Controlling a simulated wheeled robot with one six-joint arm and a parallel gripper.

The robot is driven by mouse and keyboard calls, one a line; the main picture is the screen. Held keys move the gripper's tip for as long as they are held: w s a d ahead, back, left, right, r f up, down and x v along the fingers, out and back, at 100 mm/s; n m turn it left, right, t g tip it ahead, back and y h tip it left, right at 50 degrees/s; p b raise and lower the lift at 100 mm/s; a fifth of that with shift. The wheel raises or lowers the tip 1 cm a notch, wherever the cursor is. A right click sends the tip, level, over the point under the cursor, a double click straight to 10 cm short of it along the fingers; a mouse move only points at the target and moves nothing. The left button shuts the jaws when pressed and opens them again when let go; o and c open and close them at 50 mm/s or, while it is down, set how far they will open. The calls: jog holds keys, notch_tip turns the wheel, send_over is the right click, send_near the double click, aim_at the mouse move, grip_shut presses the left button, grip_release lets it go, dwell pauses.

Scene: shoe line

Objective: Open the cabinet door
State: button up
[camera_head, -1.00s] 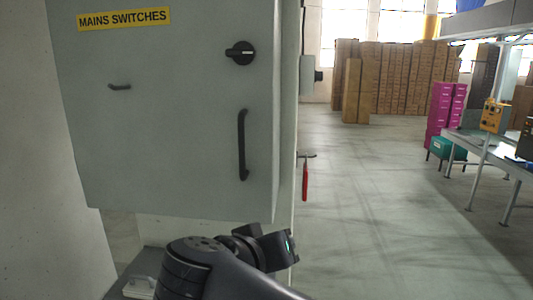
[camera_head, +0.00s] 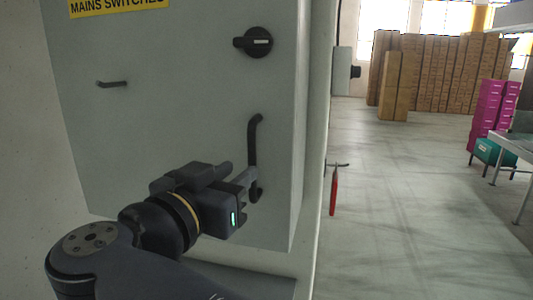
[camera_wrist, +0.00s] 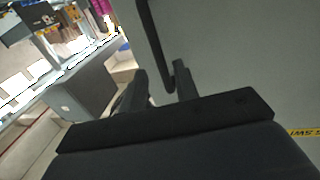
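The grey cabinet (camera_head: 170,130) fills the left half of the head view, and its door looks shut. A dark vertical bar handle (camera_head: 253,140) is on the right side of the door. My gripper (camera_head: 240,175) is at the lower part of this handle. In the wrist view the two fingers of my gripper (camera_wrist: 160,82) are apart, and the handle (camera_wrist: 153,40) runs down to between them or just beyond their tips. I cannot tell whether a finger touches it. A black rotary switch (camera_head: 254,42) sits above the handle.
A small dark handle (camera_head: 112,84) and a yellow label (camera_head: 118,6) are on the door's left part. A red-handled tool (camera_head: 334,190) hangs right of the cabinet. Cardboard boxes (camera_head: 430,75), pink boxes (camera_head: 490,105) and a table stand farther right. The floor between is clear.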

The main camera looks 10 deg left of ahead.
aim_at(250, 163)
jog(key=shift+p+x, duration=0.95)
jog(key=shift+x, duration=2.1)
jog(key=shift+c, duration=0.2)
grip_shut()
